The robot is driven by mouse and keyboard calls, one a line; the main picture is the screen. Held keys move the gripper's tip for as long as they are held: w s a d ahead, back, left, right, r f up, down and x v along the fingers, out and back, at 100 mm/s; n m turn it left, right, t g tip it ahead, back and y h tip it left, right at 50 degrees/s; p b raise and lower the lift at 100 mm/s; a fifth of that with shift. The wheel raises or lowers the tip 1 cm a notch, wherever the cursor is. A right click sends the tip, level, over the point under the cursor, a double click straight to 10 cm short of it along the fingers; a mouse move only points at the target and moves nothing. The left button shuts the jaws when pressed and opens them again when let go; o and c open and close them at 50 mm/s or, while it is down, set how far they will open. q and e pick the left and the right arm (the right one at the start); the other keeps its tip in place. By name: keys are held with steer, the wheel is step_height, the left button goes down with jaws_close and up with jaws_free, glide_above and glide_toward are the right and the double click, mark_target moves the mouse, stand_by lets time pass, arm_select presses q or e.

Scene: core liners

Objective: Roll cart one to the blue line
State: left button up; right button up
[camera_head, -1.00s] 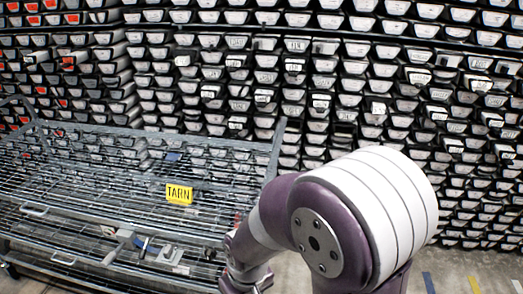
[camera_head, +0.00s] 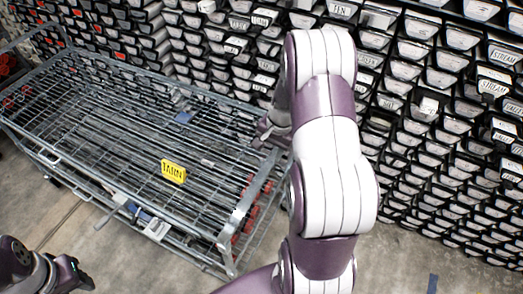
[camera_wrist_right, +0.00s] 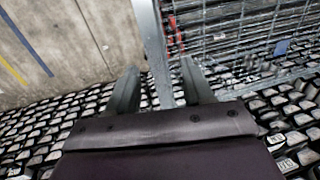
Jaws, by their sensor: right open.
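A grey wire-shelf cart (camera_head: 232,218) with a yellow TARN sign (camera_head: 173,171) stands at left in the head view; I see no "one" on it. My right gripper (camera_head: 268,136) is at the cart's right end, its fingers partly hidden by the cart frame. In the right wrist view the right gripper (camera_wrist_right: 160,68) is open, with a finger on each side of a metal cart post (camera_wrist_right: 152,35); contact cannot be told. A blue line (camera_wrist_right: 27,45) shows on the floor at left there, and a blue mark (camera_head: 433,283) at lower right in the head view. My left gripper (camera_head: 78,274) is partly visible at lower left.
Racks of labelled core trays (camera_head: 450,100) fill the wall behind and right of the cart. A yellow floor line (camera_wrist_right: 12,70) lies beside the blue one. Bare concrete (camera_head: 390,265) is free at lower right. Small items, among them a blue one (camera_head: 183,117), lie on the cart.

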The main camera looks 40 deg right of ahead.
mark_target(268, 166)
steer(key=f, duration=0.4)
steer(key=shift+s+d, duration=0.2)
steer(key=shift+s, duration=0.2)
steer(key=f, duration=0.1)
steer(key=w+f, duration=0.1)
steer(key=a+f, duration=0.1)
steer(key=shift+w+f+p, duration=0.2)
steer(key=shift+w+p, duration=0.05)
steer(key=shift+p, duration=0.15)
steer(key=shift+s+r, duration=0.1)
steer(key=shift+s, duration=0.2)
steer(key=shift+s+d, duration=0.1)
steer(key=c, duration=0.5)
jaws_close()
